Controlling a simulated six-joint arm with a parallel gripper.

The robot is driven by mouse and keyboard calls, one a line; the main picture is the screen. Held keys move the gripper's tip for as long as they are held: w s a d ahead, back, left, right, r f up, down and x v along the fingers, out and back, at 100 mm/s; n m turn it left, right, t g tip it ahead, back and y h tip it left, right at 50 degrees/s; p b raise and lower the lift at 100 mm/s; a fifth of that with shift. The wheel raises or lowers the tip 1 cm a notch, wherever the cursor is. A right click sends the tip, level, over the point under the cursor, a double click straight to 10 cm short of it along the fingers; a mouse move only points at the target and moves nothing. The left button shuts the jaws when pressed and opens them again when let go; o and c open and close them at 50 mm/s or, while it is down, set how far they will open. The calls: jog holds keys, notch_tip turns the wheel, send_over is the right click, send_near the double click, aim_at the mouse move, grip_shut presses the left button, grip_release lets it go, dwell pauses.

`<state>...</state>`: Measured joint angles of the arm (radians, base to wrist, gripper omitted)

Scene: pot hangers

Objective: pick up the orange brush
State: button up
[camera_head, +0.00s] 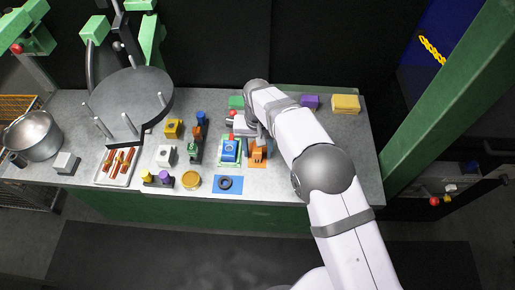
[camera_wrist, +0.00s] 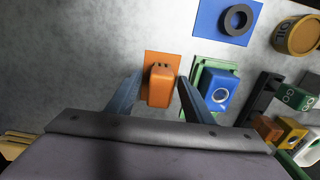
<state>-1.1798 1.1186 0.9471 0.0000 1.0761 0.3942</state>
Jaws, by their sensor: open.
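The orange brush (camera_wrist: 160,87) looks like a blocky orange piece and stands on a flat orange mat (camera_wrist: 162,57) in the wrist view. In the head view it shows (camera_head: 257,154) partly covered by my gripper and arm. My gripper (camera_wrist: 158,84) is open, with one finger on each side of the brush in the wrist view. I cannot tell whether the fingers touch it. The lower part of the brush is hidden by the gripper body.
A blue block (camera_wrist: 219,92) on a green holder stands close to the right finger in the wrist view. A black ring (camera_wrist: 238,19) lies on a blue mat. In the head view, a yellow sponge (camera_head: 345,104) and purple block (camera_head: 309,102) lie behind my arm.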

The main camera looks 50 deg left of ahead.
jog(key=shift+f, duration=0.1)
jog(key=shift+c, duration=0.4)
jog(key=c, duration=1.1)
notch_tip(320, 180, up, 10)
jog(key=b, duration=0.2)
jog(key=shift+b, duration=0.4)
